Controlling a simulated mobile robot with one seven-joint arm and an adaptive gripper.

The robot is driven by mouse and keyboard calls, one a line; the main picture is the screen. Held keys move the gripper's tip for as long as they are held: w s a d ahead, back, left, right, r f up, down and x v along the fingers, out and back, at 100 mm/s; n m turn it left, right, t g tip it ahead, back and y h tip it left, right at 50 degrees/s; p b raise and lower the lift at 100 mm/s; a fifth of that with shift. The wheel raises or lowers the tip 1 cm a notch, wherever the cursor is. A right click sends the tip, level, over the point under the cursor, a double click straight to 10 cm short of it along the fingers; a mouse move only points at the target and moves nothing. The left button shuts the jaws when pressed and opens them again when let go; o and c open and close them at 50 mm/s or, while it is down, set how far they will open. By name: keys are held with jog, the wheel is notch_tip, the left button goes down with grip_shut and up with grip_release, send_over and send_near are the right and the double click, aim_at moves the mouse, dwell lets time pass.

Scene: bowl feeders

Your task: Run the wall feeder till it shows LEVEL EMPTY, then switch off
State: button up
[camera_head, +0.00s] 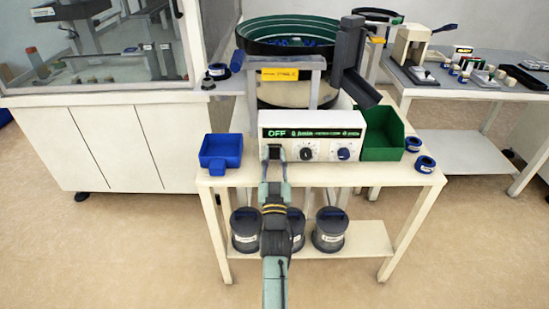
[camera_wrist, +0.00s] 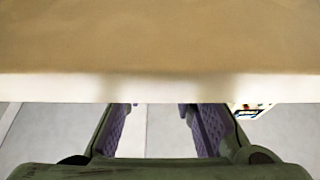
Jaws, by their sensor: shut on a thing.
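The feeder is a round bowl (camera_head: 290,27) with a green inside, holding small blue parts, on a pale drum. In front of it stands a white control box (camera_head: 325,150). Its green display (camera_head: 313,133) reads OFF and what looks like 0 /min; the smaller text is too fine to read. A black knob (camera_head: 306,154) and a blue-capped knob (camera_head: 343,155) sit on its face. My gripper (camera_head: 275,160) is at the leftmost control on the face, shut on it; the fingers largely hide it. In the wrist view my gripper (camera_wrist: 158,107) has its tips against a pale edge.
A blue tray (camera_head: 221,152) is left of the box, and a green bin (camera_head: 382,137) is at its right under a dark chute (camera_head: 352,65). Blue-topped rolls (camera_head: 413,144) lie at the right. Lidded tubs (camera_head: 330,230) stand on the lower shelf.

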grip_shut()
jog(key=r+p, duration=0.1)
jog(key=p, duration=0.3)
jog(key=shift+r+g, duration=0.1)
jog(key=shift+g, duration=0.2)
jog(key=p, duration=0.3)
jog(key=shift+w+r, duration=0.1)
jog(key=g+p, duration=0.1)
jog(key=p, duration=0.3)
jog(key=shift+r, duration=0.1)
jog(key=g+p, duration=0.1)
jog(key=p, duration=0.3)
jog(key=shift+w+d+r+p, duration=0.1)
jog(key=shift+r+p, duration=0.1)
jog(key=shift+p, duration=0.15)
jog(key=shift+f+g, duration=0.3)
jog(key=shift+g, duration=0.4)
